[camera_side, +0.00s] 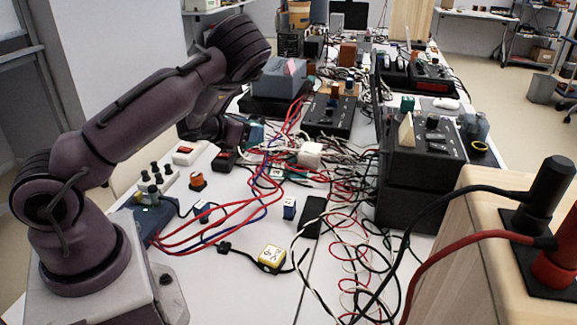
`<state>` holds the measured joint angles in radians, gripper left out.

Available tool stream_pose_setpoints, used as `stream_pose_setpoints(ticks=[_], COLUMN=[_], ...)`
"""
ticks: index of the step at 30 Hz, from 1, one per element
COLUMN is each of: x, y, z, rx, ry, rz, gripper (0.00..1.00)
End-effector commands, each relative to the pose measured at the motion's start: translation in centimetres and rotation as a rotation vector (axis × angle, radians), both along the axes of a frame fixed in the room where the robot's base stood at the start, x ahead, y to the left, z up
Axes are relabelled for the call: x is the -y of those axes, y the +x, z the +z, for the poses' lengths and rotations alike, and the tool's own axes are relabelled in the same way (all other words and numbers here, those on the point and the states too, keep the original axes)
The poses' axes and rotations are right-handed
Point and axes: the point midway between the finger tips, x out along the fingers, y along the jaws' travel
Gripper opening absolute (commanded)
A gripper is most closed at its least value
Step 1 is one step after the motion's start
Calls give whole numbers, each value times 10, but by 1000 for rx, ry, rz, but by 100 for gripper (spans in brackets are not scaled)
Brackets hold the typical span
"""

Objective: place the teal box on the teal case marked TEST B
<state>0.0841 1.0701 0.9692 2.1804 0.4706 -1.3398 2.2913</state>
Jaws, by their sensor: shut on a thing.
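My gripper (247,131) is low over the middle of the table, pointing right and partly hidden by my own wrist. A teal box (257,133) shows at its fingertips, and the gripper is shut on it. The picture is too small to tell whether the box touches anything below. A small teal case with a white label (276,172) lies among the cables, below and to the right of the gripper. Its marking is too small to read, so I cannot tell if it says TEST B. The box is apart from this case.
Red, blue and white cables (235,205) run across the white table (215,270). A white block (310,153) lies right of the gripper. A black device (331,116) and a grey box (277,80) stand behind. A yellow box (271,258) lies in front.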

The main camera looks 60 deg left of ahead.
Motion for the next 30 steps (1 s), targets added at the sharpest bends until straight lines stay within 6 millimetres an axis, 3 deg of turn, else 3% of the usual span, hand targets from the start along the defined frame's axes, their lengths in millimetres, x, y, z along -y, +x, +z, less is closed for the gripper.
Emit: stream_pose_setpoints(ticks=[4, 8, 20, 24, 30], x=[29, 37, -6, -17, -25], y=[10, 17, 94, 113, 129], z=[2, 1, -40, -69, -89], rx=[0, 0, -2, -4, -1], ry=[1, 3, 1, 0, 0], rz=[-198, -264, -267, -264, -264], gripper=[28, 28, 28, 28, 28])
